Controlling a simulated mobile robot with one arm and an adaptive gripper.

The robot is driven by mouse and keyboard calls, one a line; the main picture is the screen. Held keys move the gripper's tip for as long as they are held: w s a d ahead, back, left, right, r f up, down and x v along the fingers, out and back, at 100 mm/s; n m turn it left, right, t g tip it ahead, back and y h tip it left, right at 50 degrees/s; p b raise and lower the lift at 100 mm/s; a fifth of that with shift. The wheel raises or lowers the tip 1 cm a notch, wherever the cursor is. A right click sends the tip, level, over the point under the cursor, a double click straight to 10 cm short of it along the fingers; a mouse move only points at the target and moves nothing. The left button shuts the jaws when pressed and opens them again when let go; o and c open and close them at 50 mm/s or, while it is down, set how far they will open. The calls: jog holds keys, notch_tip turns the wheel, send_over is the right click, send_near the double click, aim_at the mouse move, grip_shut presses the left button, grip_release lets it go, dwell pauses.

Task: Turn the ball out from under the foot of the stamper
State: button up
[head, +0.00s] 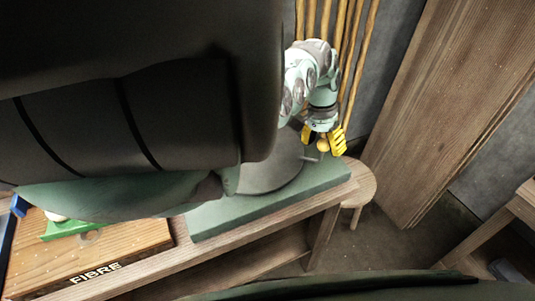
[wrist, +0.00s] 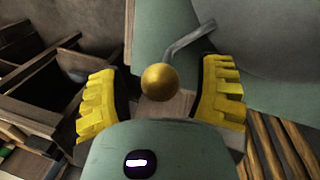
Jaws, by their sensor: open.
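A golden ball (wrist: 158,82) sits on the end of a bent grey metal rod (wrist: 188,42) in the wrist view. The ball also shows small in the head view (head: 323,145). My gripper (wrist: 161,92) is open, with one yellow finger on each side of the ball. Gaps show between the ball and both fingers. In the head view my gripper (head: 325,138) is over the right end of a green slab (head: 300,207). A large grey round body (head: 270,178) stands on the slab, partly hidden by my arm. I cannot make out the stamper's foot.
A round wooden stool (head: 359,186) stands beyond the bench's right end. Upright wooden poles (head: 358,62) and a tall plank panel (head: 440,100) stand behind. A wooden board marked FIBRE (head: 135,248) lies at lower left.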

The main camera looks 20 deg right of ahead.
jog(key=shift+f, duration=0.1)
grip_shut()
dwell(0.7)
